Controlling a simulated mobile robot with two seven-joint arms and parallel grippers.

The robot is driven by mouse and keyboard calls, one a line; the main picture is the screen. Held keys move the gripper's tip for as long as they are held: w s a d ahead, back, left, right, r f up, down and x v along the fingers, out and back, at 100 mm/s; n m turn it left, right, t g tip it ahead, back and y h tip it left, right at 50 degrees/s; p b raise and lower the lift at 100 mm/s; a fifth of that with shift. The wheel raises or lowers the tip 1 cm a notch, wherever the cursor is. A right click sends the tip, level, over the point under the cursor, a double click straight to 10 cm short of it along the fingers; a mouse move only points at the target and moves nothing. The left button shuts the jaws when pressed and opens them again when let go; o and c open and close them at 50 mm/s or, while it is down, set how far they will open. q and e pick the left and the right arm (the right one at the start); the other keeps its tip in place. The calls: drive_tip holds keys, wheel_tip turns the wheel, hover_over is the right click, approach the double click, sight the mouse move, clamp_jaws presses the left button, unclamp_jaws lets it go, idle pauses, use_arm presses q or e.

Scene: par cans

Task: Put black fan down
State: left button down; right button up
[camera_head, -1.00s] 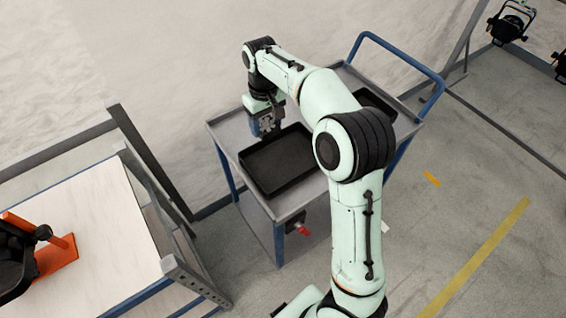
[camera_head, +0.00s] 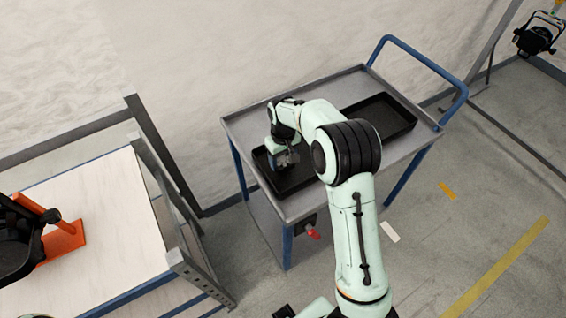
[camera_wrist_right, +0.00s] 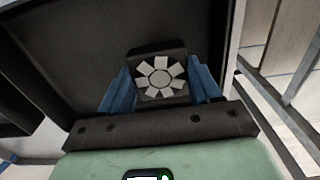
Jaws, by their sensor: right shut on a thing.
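The black fan (camera_wrist_right: 147,54) shows in the right wrist view as a small dark square block with a pale, bladed wheel on its face. My right gripper (camera_wrist_right: 161,92) is shut on it, with a blue finger on each side. In the head view my right gripper (camera_head: 285,162) is over the left black tray (camera_head: 298,186) on the cart. The fan is too small and covered there to make out. The tray floor (camera_wrist_right: 65,50) lies behind the fan in the wrist view. I cannot tell whether the fan touches it. My left gripper is not in view.
The grey cart (camera_head: 245,125) has blue legs and a blue handle (camera_head: 425,62). A second black tray (camera_head: 385,118) on its right looks empty. A workbench (camera_head: 90,215) with an orange stand (camera_head: 65,243) is at the left. My right arm covers part of the cart.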

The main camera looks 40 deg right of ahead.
sight(283, 160)
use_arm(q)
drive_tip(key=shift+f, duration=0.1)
use_arm(e)
drive_tip(key=shift+f, duration=1.15)
drive_tip(key=shift+f, duration=0.15)
drive_tip(key=o, duration=1)
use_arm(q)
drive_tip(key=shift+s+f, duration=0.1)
use_arm(e)
drive_tip(key=shift+o, duration=0.2)
drive_tip(key=shift+r, duration=0.3)
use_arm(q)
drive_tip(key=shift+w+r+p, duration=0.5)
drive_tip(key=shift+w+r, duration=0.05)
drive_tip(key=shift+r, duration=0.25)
use_arm(e)
wheel_tip(283, 160, up, 12)
